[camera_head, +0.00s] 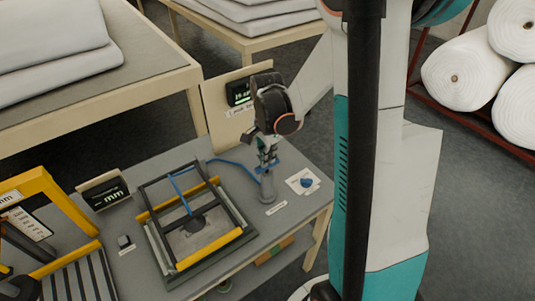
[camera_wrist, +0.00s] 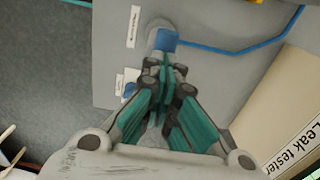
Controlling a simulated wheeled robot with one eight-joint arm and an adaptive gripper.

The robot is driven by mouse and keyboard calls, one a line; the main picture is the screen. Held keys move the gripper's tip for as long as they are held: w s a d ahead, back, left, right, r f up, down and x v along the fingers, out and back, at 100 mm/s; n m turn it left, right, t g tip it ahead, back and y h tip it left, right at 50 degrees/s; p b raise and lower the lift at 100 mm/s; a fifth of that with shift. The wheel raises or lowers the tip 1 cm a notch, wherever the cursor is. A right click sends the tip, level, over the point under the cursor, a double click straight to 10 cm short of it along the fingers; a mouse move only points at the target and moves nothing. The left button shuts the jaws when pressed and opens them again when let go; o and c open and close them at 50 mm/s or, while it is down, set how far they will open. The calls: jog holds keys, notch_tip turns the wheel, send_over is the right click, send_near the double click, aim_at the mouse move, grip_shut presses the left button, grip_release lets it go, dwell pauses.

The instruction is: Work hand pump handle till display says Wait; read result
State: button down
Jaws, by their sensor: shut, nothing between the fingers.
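The hand pump (camera_head: 267,190) is a grey upright cylinder near the right end of the grey bench, with blue at its top and a blue hose. In the wrist view its blue part (camera_wrist: 165,40) shows just beyond my fingertips. My gripper (camera_head: 267,157) points down right over the pump. Its fingers (camera_wrist: 165,85) are shut together with nothing between them; I cannot tell whether they touch the handle. The display (camera_head: 239,92) on the upright leak tester board (camera_head: 225,115) shows green characters too small to read, and my arm partly overlaps the board.
A black and yellow frame (camera_head: 178,262) with a dark round part inside stands left of the pump. The hose (camera_head: 232,163) runs toward it. A blue knob (camera_head: 306,182) on a white card lies right of the pump. White rolls (camera_head: 458,75) are far right.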

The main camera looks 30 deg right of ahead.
jog(key=shift+r+p, duration=1.9)
jog(key=shift+r, duration=1.2)
jog(key=shift+f, duration=0.2)
jog(key=shift+f+b, duration=2.9)
jog(key=shift+f, duration=0.2)
jog(key=shift+r, duration=0.15)
jog(key=shift+r+p, duration=2.15)
jog(key=shift+r, duration=0.95)
jog(key=shift+r, duration=0.15)
